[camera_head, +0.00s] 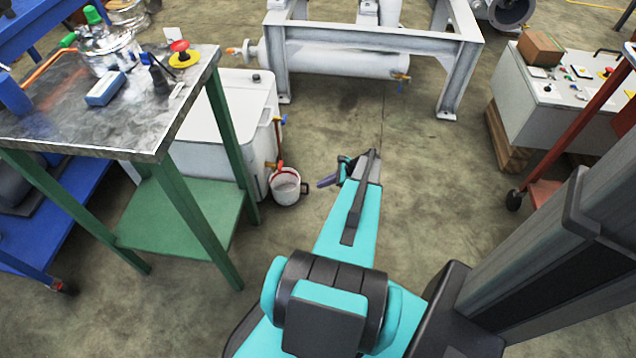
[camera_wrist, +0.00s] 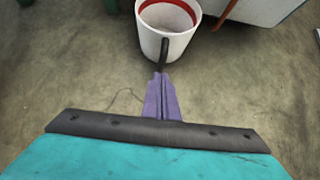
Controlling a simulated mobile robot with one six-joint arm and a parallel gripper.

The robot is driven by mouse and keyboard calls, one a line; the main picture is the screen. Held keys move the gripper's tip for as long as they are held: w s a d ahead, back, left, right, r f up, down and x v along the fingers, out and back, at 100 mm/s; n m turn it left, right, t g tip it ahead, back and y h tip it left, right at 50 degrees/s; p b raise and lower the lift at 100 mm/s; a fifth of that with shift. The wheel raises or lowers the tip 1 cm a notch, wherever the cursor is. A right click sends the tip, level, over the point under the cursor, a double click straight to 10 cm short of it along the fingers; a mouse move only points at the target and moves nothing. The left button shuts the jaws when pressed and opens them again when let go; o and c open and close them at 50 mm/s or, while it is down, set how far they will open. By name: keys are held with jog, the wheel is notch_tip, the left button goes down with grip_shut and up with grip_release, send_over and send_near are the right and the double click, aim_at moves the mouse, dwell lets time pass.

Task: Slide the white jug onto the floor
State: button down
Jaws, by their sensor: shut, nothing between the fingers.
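The white jug (camera_head: 285,189) is upright below the tap at the front of the white tank, its dark handle facing my gripper. I cannot tell whether its base touches the floor. In the wrist view the jug (camera_wrist: 179,46) is at the top, with a red band inside its rim, and its black handle (camera_wrist: 164,54) points at my gripper. My purple gripper (camera_head: 326,182) is to the right of the jug, a short gap away in the head view. In the wrist view my gripper (camera_wrist: 161,76) is shut and empty, its tips at the handle's lower end; contact is unclear.
A green-legged workbench (camera_head: 120,140) is at left. A grey metal frame (camera_head: 375,55) stands at the back. Concrete floor right of the jug is clear.

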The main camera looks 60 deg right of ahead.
jog(key=p+v, duration=0.2)
jog(key=v, duration=0.8)
jog(key=shift+s+d, duration=0.2)
jog(key=shift+s, duration=0.05)
jog(key=shift+s, duration=0.1)
